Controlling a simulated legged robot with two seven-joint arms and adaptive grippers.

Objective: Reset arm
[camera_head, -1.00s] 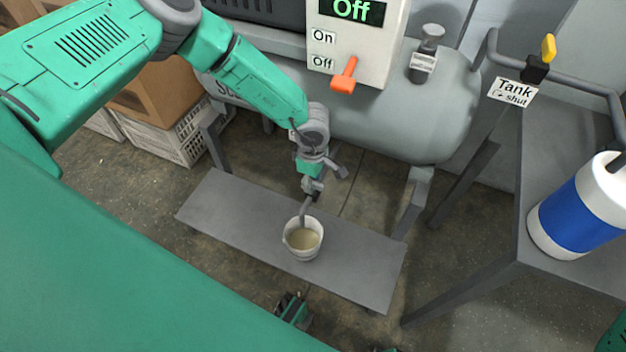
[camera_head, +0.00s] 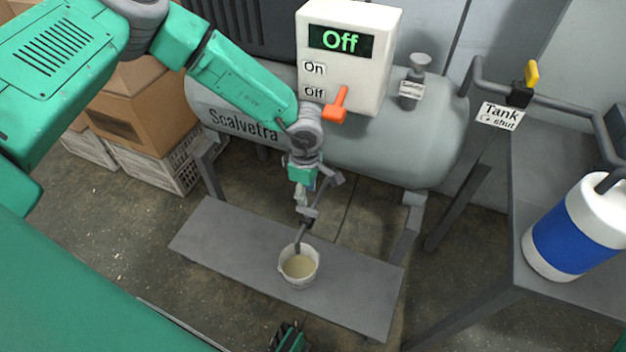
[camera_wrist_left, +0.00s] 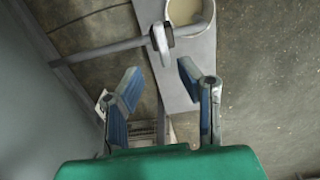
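My left gripper (camera_head: 318,186) hangs at the end of the green arm, in front of the grey tank (camera_head: 410,145) and above the bench. In the left wrist view the left gripper (camera_wrist_left: 158,72) has its two blue-padded fingers spread apart with nothing between them. A drain pipe with a small valve (camera_wrist_left: 161,38) lies beyond the fingertips, apart from them. In the head view the pipe bends down to a white bucket (camera_head: 311,271) holding pale liquid.
The bucket stands on a low grey bench (camera_head: 215,235). A control box (camera_head: 380,60) reads Off, with an orange lever (camera_head: 336,106). A yellow-handled valve (camera_head: 531,75) labelled "Tank shut" and a blue-white canister (camera_head: 572,240) are at right. Boxes and crates (camera_head: 150,165) stand at left.

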